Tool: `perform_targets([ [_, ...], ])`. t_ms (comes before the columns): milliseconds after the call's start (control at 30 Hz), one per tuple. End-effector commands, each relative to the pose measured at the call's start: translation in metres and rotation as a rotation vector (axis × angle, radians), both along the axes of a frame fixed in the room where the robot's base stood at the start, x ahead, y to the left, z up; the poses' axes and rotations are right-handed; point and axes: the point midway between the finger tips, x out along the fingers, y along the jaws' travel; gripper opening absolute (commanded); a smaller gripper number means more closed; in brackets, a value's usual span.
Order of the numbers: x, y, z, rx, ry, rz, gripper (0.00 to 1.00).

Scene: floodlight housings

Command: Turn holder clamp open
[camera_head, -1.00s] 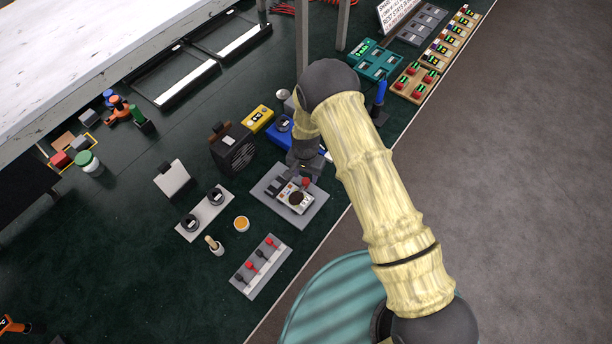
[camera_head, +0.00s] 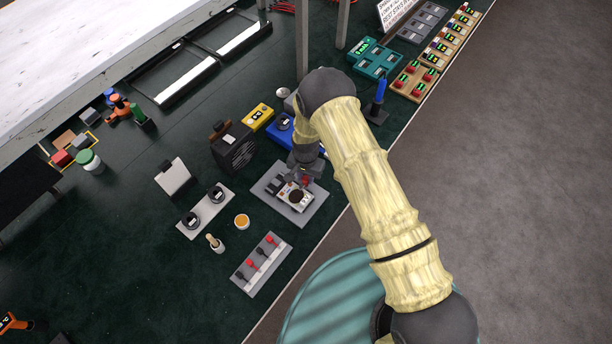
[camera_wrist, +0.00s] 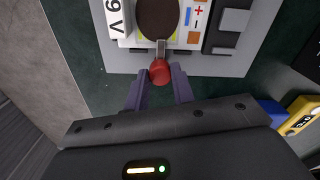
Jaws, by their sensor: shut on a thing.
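The holder (camera_head: 296,195) is a small light unit with a dark round disc on a grey base plate (camera_head: 312,213). In the wrist view the disc (camera_wrist: 158,16) is at the top, beside a white block marked "9V" (camera_wrist: 116,18). A short metal lever with a red knob (camera_wrist: 160,72) sticks out from the disc's edge toward me. My gripper (camera_wrist: 159,76) has its two purple-grey fingers on either side of the red knob and is shut on it. In the head view my gripper (camera_head: 304,172) partly covers the holder's far end.
A dark speaker-like box (camera_head: 236,149) and a blue unit (camera_head: 284,131) stand behind the holder. A plate with two black knobs (camera_head: 206,208) and a switch panel (camera_head: 262,264) lie left and in front. A blue-handled tool (camera_head: 379,98) stands at the right.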

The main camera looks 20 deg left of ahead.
Motion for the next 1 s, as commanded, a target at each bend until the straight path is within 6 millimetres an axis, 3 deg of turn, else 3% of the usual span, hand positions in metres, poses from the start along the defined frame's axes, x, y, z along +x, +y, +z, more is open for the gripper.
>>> perform_targets([
  [467, 0.0007, 0.0002, -0.0024, 0.001, 0.000, 0.171, 0.02],
  [1000, 0.0011, 0.0001, -0.0027, 0.002, -0.002, 0.655, 0.02],
])
